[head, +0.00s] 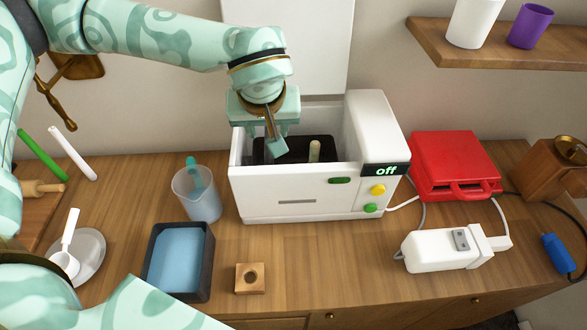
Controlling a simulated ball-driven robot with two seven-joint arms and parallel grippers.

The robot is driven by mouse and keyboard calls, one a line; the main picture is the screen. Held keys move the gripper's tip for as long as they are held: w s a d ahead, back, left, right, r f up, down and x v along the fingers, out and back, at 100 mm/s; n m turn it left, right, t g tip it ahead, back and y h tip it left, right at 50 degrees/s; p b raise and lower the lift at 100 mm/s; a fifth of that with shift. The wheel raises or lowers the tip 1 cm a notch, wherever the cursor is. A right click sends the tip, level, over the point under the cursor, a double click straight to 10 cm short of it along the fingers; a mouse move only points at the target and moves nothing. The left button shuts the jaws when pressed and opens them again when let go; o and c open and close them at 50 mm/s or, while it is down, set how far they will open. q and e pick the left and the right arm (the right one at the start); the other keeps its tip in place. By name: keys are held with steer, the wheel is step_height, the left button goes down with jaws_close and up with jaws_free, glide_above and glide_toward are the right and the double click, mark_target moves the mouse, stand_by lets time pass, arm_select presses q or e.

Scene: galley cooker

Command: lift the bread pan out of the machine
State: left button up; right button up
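The white bread machine (290,208) stands on the counter with its lid (288,40) raised at the back and its display reading "off". The dark bread pan (326,158) sits inside the open machine, with a small cream post (314,150) standing up in it. My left gripper (273,150) points down into the machine, over the left and middle of the pan, and hides part of it. Its fingertips reach about the pan's rim height. Whether they touch or grip any part of the pan is not clear. My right gripper is out of view.
Left of the machine are a measuring jug (198,200) and a dark tray with a blue inside (178,258). A wooden block (250,279) lies in front. A red appliance (455,165) and a white mixer (440,252) are on the right. A shelf (500,48) hangs upper right.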

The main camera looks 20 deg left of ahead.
arm_select(q)
steer(key=x, duration=0.4)
steer(key=shift+b, duration=0.3)
steer(key=b+x, duration=0.1)
steer(key=x, duration=0.4)
steer(key=shift+w+a+f+b, duration=0.1)
steer(key=shift+w+a+b, duration=0.2)
steer(key=shift+b, duration=0.05)
steer(key=shift+c, duration=0.3)
steer(key=shift+s, duration=0.1)
jaws_close()
